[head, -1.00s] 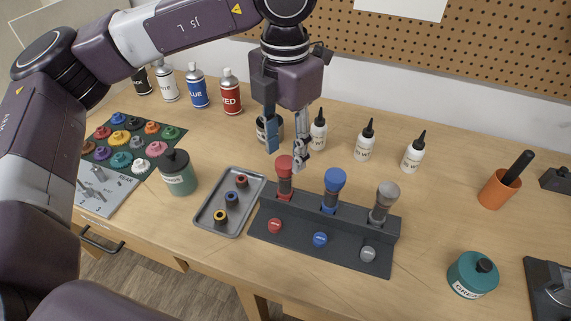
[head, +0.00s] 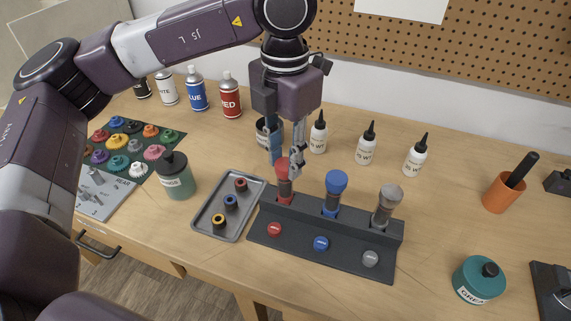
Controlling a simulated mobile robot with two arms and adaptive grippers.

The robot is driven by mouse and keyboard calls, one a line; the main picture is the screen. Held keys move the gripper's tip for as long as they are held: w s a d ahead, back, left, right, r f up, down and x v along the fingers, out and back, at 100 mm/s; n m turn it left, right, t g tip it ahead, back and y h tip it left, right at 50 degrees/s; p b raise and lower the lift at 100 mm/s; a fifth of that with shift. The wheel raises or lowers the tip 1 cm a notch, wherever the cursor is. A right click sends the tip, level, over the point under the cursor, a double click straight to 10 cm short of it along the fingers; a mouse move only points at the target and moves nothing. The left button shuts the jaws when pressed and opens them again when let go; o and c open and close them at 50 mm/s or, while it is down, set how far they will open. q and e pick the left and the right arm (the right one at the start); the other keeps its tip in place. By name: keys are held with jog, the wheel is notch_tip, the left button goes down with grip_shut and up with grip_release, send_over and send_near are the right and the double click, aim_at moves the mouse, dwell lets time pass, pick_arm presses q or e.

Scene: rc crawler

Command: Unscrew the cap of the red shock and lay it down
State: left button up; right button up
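The red shock (head: 285,190) stands upright in the left slot of the dark rack (head: 345,222). Its red cap (head: 283,168) is on top. My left gripper (head: 284,168) points down at the cap, with a finger on each side of its upper part. The fingers look apart; whether they touch the cap I cannot tell. The blue shock (head: 334,192) and the grey shock (head: 385,207) stand to the right in the same rack. My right gripper is not in view.
A grey tray (head: 207,222) with several small dark parts lies left of the rack. Red, blue and grey round pieces sit on the rack's front. White bottles (head: 367,143) stand behind. The table right of the rack is clear up to a green jar (head: 479,279).

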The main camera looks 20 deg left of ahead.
pick_arm(q)
jog(key=shift+c, duration=0.6)
jog(key=shift+f+n+b, duration=0.15)
jog(key=shift+n+b, duration=0.5)
jog(key=shift+n, duration=1.45)
jog(key=shift+b, duration=0.35)
jog(key=shift+n, duration=0.6)
jog(key=shift+n+b, duration=0.6)
jog(key=shift+n, duration=0.9)
